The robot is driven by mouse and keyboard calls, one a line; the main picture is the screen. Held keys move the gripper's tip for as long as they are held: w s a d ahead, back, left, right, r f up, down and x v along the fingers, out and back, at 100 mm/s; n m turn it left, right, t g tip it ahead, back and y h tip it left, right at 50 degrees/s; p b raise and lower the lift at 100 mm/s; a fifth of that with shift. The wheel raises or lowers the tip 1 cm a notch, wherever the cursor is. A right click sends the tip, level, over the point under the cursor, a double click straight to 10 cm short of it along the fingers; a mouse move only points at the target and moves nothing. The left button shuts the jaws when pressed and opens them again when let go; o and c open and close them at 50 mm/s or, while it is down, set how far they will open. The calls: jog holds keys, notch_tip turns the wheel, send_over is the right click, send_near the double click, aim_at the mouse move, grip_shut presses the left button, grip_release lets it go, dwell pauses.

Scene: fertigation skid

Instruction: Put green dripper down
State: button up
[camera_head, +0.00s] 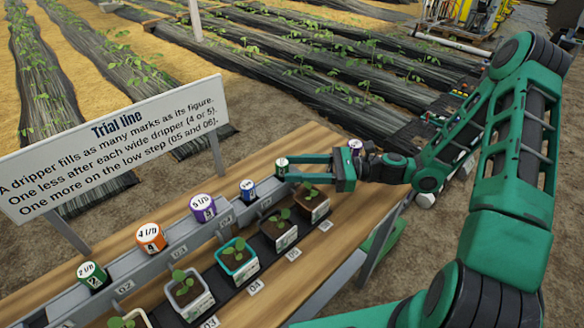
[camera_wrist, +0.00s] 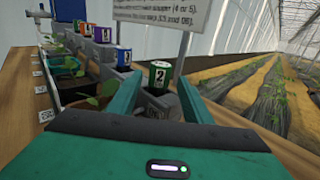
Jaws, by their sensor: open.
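A green dripper (camera_head: 282,165) with a white top stands upright at the far end of the grey rail (camera_head: 172,252), beyond the blue dripper (camera_head: 248,188). My gripper (camera_head: 285,169) is open around it, one finger on each side. In the wrist view the same green dripper (camera_wrist: 159,76), marked 2, stands between the spread fingertips, above a grey holder. Its base is partly hidden, so I cannot tell how fully it is seated. Another green dripper (camera_head: 93,275), marked 2 l/h, stands at the near end of the rail.
Orange (camera_head: 151,238) and purple (camera_head: 203,208) drippers stand along the rail. Another purple dripper (camera_head: 355,146) is behind my gripper. Potted seedlings (camera_head: 237,260) line the bench in front. A Trial line sign (camera_head: 110,145) stands behind.

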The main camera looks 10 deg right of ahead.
jog(key=d, duration=0.3)
jog(key=s+d, duration=0.1)
jog(key=d, duration=0.2)
jog(key=s+d, duration=0.1)
jog(key=d, duration=0.3)
jog(key=shift+d, duration=0.1)
